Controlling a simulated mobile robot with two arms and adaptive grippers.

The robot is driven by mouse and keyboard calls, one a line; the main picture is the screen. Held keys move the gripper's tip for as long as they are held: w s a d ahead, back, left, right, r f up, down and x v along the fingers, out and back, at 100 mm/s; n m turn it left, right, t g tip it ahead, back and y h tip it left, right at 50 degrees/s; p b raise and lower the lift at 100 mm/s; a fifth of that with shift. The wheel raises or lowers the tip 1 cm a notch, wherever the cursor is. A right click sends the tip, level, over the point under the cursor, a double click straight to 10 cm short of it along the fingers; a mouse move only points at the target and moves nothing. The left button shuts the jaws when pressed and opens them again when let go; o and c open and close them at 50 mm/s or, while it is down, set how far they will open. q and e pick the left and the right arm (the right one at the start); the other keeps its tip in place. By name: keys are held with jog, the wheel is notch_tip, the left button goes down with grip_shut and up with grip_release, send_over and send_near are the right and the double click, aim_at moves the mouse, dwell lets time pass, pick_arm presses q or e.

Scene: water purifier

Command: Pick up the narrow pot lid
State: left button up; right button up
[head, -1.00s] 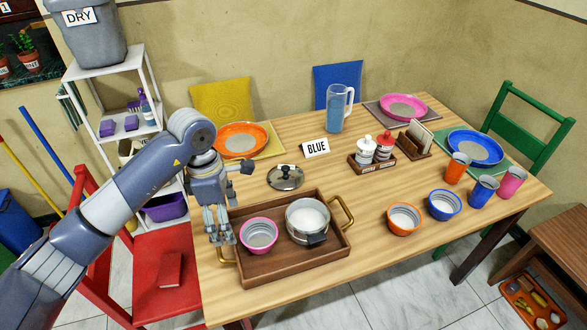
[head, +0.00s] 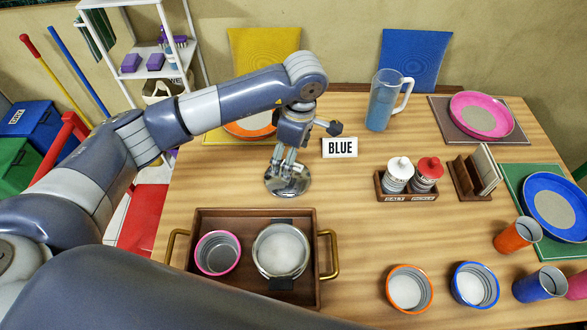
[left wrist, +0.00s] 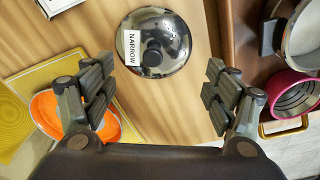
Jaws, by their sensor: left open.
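The narrow pot lid (head: 288,181) is a shiny round steel lid lying on the wooden table, behind the tray. In the left wrist view the lid (left wrist: 170,45) shows a dark knob and a white label reading NARROW. My left gripper (head: 286,168) points down over the lid and hides part of it. In the left wrist view its fingers (left wrist: 157,90) are wide apart and empty, with the lid beyond them. My right gripper is not in view.
A wooden tray (head: 197,293) with brass handles holds a steel pot (head: 282,250) and a pink-rimmed bowl (head: 217,253). An orange plate (head: 243,130) lies behind the arm.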

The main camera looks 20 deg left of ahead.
pick_arm(q)
notch_tip(320, 180, down, 2)
jog(key=shift+a+f, duration=0.1)
jog(key=shift+w+f+p, duration=0.25)
jog(key=shift+f+p, duration=0.1)
jog(key=shift+f, duration=0.3)
jog(key=f, duration=0.2)
jog(key=a+f+p, duration=0.1)
jog(key=shift+w+f, duration=0.25)
jog(key=shift+w, duration=0.05)
jog(key=shift+w+f, duration=0.1)
jog(key=shift+f, duration=0.4)
jog(key=c, duration=1.8)
jog(key=shift+s, duration=0.2)
grip_shut()
